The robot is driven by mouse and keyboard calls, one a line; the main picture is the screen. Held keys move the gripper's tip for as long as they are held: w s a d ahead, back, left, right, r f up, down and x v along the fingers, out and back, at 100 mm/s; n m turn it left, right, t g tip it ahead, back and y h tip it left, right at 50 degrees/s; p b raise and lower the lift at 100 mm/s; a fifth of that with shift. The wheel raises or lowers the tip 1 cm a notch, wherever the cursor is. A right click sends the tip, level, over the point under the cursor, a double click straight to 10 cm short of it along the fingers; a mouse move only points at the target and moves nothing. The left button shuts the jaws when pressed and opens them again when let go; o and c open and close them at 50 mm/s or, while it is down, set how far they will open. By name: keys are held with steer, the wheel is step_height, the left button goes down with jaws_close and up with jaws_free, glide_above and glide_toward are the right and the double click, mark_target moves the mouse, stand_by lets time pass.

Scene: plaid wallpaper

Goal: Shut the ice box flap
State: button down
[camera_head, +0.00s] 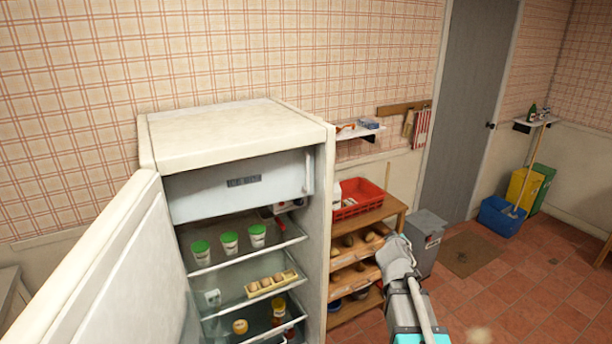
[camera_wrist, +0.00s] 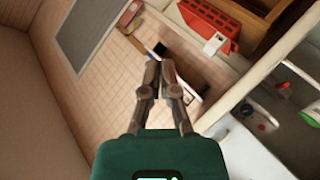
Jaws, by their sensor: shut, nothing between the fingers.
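The ice box flap (camera_head: 212,199) is a pale panel with a dark label across the top of the open fridge (camera_head: 318,230). It looks upright across the compartment front; I cannot tell whether it is fully closed. A slim upright handle shows at its right end. My gripper (camera_wrist: 160,66) has its two grey fingers together and empty in the wrist view. In the head view my arm is at the lower right, outside the fridge and well apart from the flap. The flap cannot be made out in the wrist view.
The fridge door (camera_head: 125,275) stands wide open at the left. Green-lidded tubs (camera_head: 229,243) and an egg tray (camera_head: 271,284) are on the fridge shelves. A wooden rack (camera_head: 391,211) with a red crate (camera_head: 365,191) stands right of the fridge, with a grey bin (camera_head: 424,240) beyond.

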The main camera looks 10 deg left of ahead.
mark_target(308, 183)
steer(key=w+a+r+n+t+y+p, duration=0.1)
steer(key=w+a+r+n+t+y, duration=0.5)
steer(key=a+r, duration=0.25)
steer(key=a+r+n+g+y+p, duration=0.1)
steer(key=a+n+g+y, duration=0.4)
steer(key=a+n+y, duration=0.5)
steer(key=shift+s+a+r+n+p, duration=0.15)
steer(key=shift+a+r+n+p, duration=0.3)
steer(key=shift+a+n, duration=1.7)
steer(key=w+d+x, duration=0.1)
steer(key=d+x, duration=0.1)
steer(key=x, duration=1.1)
steer(key=shift+w, duration=0.35)
steer(key=shift+d+f, duration=0.1)
steer(key=shift+d, duration=0.05)
steer(key=shift+w, duration=0.1)
